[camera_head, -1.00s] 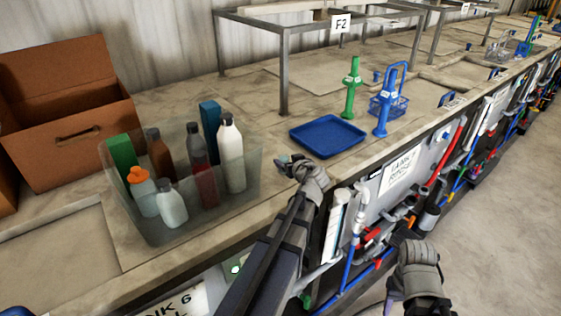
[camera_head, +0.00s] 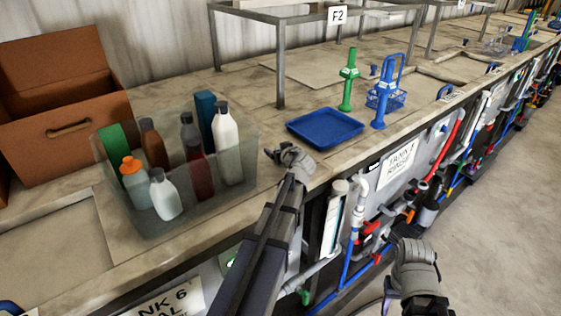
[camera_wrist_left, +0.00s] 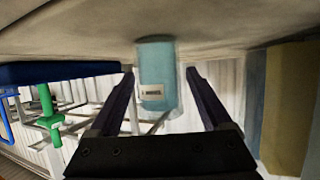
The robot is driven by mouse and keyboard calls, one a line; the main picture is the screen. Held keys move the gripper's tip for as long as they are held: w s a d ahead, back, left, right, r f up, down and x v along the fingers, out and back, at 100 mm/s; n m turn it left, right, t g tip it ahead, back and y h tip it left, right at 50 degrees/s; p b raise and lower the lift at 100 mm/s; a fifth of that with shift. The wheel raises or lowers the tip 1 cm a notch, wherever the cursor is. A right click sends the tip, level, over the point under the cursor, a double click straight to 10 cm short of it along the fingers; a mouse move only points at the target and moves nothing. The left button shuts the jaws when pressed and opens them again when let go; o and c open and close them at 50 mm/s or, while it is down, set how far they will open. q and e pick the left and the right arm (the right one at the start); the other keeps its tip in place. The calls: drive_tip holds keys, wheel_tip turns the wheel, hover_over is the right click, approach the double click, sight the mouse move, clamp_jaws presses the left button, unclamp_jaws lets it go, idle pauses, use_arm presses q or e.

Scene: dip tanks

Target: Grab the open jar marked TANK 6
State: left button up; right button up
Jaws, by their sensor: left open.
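A pale blue-green jar (camera_wrist_left: 155,78) with a small white label stands in front of my left gripper in the left wrist view, where the scene appears upside down. The label is too small to read, and I cannot tell whether the jar has a lid. My left gripper (camera_head: 274,154) is open over the counter, right of the clear bin. In the left wrist view its two fingers (camera_wrist_left: 160,76) point towards the jar, one on either side. I cannot make out the jar in the head view. My right gripper (camera_head: 397,240) is low in front of the tanks; its jaws are unclear.
A clear bin (camera_head: 160,222) of several bottles stands left of my left gripper. A blue tray (camera_head: 325,128) lies just beyond it, with green (camera_head: 348,80) and blue (camera_head: 385,95) upright tools behind. A metal frame (camera_head: 281,65) and a cardboard box (camera_head: 60,125) stand farther back.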

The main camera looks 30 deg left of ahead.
use_arm(q)
drive_tip(key=shift+c, duration=0.5)
clamp_jaws()
